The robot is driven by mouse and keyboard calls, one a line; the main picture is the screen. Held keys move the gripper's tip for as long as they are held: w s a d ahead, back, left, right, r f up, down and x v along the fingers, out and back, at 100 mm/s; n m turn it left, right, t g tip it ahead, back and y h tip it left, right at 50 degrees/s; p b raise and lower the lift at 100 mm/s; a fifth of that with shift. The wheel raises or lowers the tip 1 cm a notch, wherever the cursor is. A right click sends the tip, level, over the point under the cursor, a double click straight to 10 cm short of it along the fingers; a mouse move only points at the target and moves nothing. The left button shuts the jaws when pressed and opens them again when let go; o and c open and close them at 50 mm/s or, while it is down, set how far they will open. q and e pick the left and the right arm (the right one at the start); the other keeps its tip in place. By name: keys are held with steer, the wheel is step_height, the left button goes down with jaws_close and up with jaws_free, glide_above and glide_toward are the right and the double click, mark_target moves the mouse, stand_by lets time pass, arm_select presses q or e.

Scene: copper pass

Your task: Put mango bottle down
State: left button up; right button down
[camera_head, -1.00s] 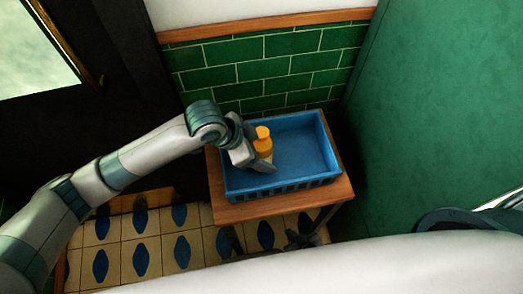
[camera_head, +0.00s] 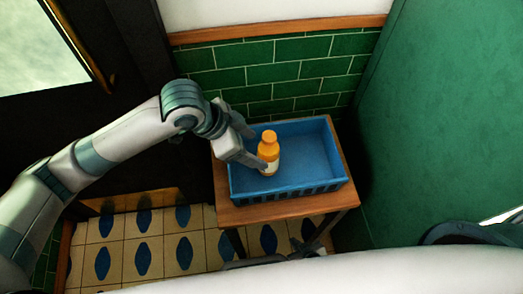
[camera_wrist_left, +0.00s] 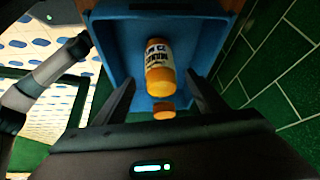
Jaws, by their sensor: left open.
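The mango bottle (camera_head: 268,152) is orange with a pale label and an orange cap. It stands upright in the left part of the blue crate (camera_head: 315,187). It also shows in the left wrist view (camera_wrist_left: 159,68), between and beyond the fingers. My left gripper (camera_head: 254,149) is open at the crate's left side, with its fingers apart from the bottle or just beside it. In the left wrist view, the open fingers of my left gripper (camera_wrist_left: 158,95) have a gap on both sides of the bottle. My right gripper is not in view.
The crate sits on a small wooden table (camera_head: 226,214) near a green tiled wall (camera_head: 290,75). The rest of the crate floor is empty. A green wall (camera_head: 440,130) stands close on the right. Patterned floor tiles (camera_head: 140,245) lie at the lower left.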

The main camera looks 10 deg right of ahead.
arm_select(q)
steer(key=shift+v, duration=1.75)
